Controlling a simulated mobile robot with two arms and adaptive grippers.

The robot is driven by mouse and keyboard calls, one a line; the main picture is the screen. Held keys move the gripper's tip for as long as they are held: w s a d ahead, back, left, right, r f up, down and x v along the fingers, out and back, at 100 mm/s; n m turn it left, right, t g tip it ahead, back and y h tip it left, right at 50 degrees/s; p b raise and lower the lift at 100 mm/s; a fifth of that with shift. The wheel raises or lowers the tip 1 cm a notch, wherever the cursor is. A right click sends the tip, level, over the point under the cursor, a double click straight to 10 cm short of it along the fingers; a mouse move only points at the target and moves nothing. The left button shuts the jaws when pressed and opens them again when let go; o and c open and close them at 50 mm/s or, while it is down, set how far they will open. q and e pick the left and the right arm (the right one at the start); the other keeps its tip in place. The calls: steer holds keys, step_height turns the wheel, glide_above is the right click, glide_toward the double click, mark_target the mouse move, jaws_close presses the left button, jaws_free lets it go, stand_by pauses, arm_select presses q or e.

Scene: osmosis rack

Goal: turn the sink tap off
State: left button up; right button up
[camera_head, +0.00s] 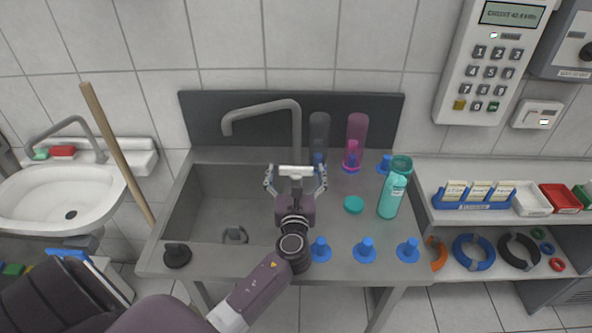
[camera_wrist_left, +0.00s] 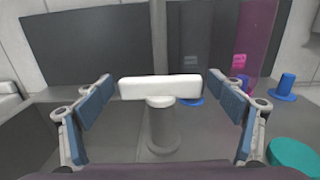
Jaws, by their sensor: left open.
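The sink tap (camera_head: 262,108) is a tall grey pipe with its spout bent left over the steel sink basin (camera_head: 205,205). Its white bar-shaped handle (camera_head: 297,170) sits crosswise on a short grey post, and it fills the middle of the left wrist view (camera_wrist_left: 160,87). My left gripper (camera_head: 296,180) is open, with one blue-padded finger at each end of the bar; the fingers also show in the left wrist view (camera_wrist_left: 165,105). No water stream shows under the spout. My right gripper is not in view.
Right of the tap stand a dark bottle (camera_head: 319,135), a pink bottle (camera_head: 357,140) and a teal bottle (camera_head: 392,195). A teal cap (camera_head: 354,204) and several blue pegs (camera_head: 366,249) are on the counter. A black knob (camera_head: 177,255) is at its front left.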

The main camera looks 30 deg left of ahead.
arm_select(q)
steer(key=v, duration=1.2)
